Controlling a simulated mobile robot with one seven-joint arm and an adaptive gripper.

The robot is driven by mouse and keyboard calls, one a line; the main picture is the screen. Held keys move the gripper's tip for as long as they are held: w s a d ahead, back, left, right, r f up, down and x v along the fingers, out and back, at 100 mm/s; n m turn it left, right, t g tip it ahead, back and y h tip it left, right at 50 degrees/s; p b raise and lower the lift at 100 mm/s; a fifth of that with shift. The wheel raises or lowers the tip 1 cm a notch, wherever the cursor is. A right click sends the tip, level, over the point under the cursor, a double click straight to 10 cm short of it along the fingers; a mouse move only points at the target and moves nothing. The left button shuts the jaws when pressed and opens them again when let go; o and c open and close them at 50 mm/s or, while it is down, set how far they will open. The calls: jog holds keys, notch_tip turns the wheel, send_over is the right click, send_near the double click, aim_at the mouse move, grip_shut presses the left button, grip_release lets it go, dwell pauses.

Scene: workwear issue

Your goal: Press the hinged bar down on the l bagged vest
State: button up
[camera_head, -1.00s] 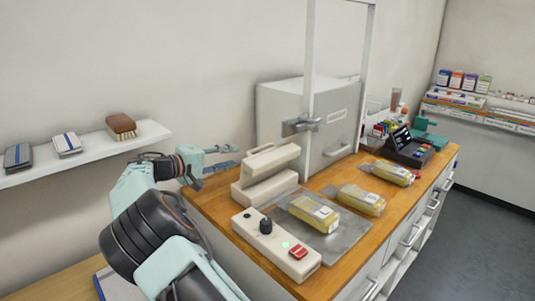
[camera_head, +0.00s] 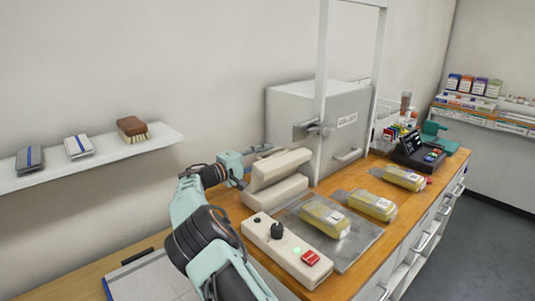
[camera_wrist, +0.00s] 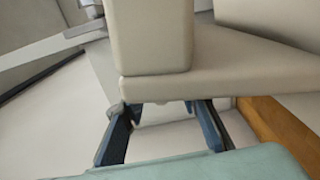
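The beige hinged bar (camera_head: 281,166) of the sealer is raised at an angle above its beige base (camera_head: 276,193). Three yellow bagged vests lie on the wooden counter; their label letters are too small to read. The nearest bagged vest (camera_head: 325,217) lies on a grey metal plate (camera_head: 357,239), to the right of the base and apart from the bar. My gripper (camera_head: 264,150) is at the left, wall-side end of the bar. In the wrist view my gripper (camera_wrist: 165,108) has its two dark fingers apart, with beige sealer parts (camera_wrist: 155,40) close ahead. Contact cannot be told.
A control box (camera_head: 287,251) with a black knob and red switch lies in front of the base. A grey cabinet (camera_head: 300,110) and white upright frame (camera_head: 321,80) stand just behind. Two more bagged vests (camera_head: 371,205) (camera_head: 403,178) lie farther right. A wall shelf (camera_head: 100,157) is left.

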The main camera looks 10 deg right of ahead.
jog(key=shift+w+d, duration=0.35)
jog(key=shift+d, duration=0.1)
grip_shut()
